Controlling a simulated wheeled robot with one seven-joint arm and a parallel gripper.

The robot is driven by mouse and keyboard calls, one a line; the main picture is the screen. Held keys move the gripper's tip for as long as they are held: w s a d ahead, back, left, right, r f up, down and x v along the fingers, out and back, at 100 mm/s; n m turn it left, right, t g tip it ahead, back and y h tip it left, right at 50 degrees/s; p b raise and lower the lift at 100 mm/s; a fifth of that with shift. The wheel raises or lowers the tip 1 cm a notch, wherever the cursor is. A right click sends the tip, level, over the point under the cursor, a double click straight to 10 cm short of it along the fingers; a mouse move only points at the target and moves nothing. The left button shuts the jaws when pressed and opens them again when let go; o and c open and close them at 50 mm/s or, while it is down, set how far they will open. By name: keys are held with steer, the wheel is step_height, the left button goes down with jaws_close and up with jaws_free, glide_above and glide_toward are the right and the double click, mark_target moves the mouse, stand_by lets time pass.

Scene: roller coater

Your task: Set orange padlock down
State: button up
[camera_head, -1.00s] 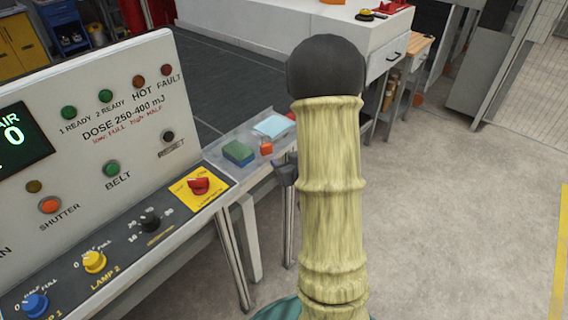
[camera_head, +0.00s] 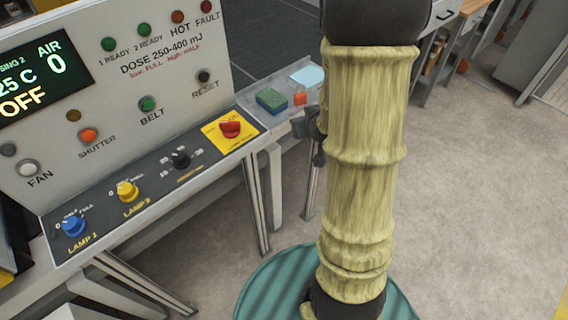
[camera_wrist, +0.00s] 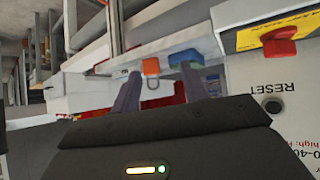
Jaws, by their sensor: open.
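My gripper (camera_wrist: 160,71) is open. Its two fingers stand apart on either side of the padlock in the picture, with visible gaps to it. In the head view my gripper (camera_head: 307,127) is mostly hidden behind my own arm, close to the tray's near right edge.
A green and blue sponge (camera_head: 270,99) lies left of the padlock, and a pale blue cloth (camera_head: 308,76) lies behind it. The red switch (camera_head: 230,129) on its yellow plate stands left of the tray. Open floor (camera_head: 462,190) lies to the right.

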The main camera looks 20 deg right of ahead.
steer(key=s+a+r+g+y, duration=0.1)
steer(key=s+a+g, duration=0.6)
steer(key=s+a, duration=0.5)
steer(key=shift+s+a+r+n+g, duration=0.3)
steer(key=shift+s+a+r, duration=0.05)
steer(key=shift+s, duration=0.7)
steer(key=shift+c, duration=0.3)
steer(key=shift+c, duration=0.7)
